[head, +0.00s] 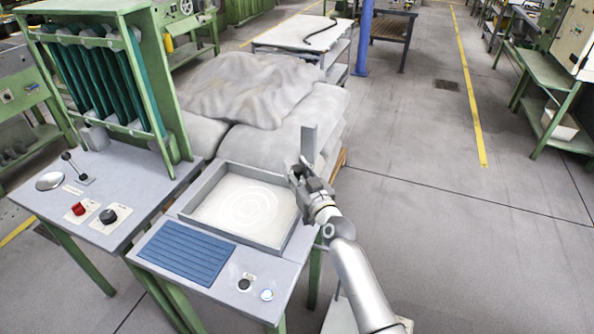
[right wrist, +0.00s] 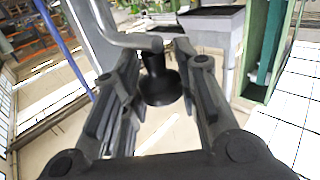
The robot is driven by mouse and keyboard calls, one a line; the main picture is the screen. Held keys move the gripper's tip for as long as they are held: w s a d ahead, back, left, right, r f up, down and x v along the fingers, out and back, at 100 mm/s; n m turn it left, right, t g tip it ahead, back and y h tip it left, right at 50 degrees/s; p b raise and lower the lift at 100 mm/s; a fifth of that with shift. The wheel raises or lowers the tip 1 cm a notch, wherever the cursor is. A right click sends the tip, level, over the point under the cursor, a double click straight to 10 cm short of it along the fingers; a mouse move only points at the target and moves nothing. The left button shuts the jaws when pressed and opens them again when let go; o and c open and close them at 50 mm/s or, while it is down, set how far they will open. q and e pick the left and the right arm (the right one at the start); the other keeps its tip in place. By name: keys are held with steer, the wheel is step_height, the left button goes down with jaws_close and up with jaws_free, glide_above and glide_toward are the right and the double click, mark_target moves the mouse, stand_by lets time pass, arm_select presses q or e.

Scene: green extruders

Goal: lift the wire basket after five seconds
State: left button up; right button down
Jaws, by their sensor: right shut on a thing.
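My right gripper (head: 303,180) is at the right rim of a grey square tank (head: 203,189) full of cloudy white liquid with ring-like ripples. In the right wrist view, the gripper (right wrist: 155,62) has its fingers on either side of a black knob (right wrist: 161,86) and is shut on it. The knob hangs from a grey bent bar (right wrist: 138,41) next to an upright grey post (head: 309,142). I cannot make out the wire basket in either view; the liquid is opaque. My left gripper is not in view.
A blue ribbed mat (head: 187,250), a black knob and a lit button (head: 267,295) are in front of the tank. A control table (head: 110,175) with a red button stands at left. Covered grey bundles (head: 250,90) lie behind.

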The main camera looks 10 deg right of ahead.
step_height(320, 180, up, 10)
steer(key=p, duration=0.7)
steer(key=shift+r+p, duration=0.15)
steer(key=shift+p, duration=0.25)
steer(key=shift+w+r, duration=0.1)
steer(key=shift+r, duration=0.05)
steer(key=c, duration=1.2)
jaws_free()
steer(key=shift+r, duration=0.1)
steer(key=shift+o, duration=0.7)
steer(key=shift+f, duration=0.2)
steer(key=shift+f, duration=0.1)
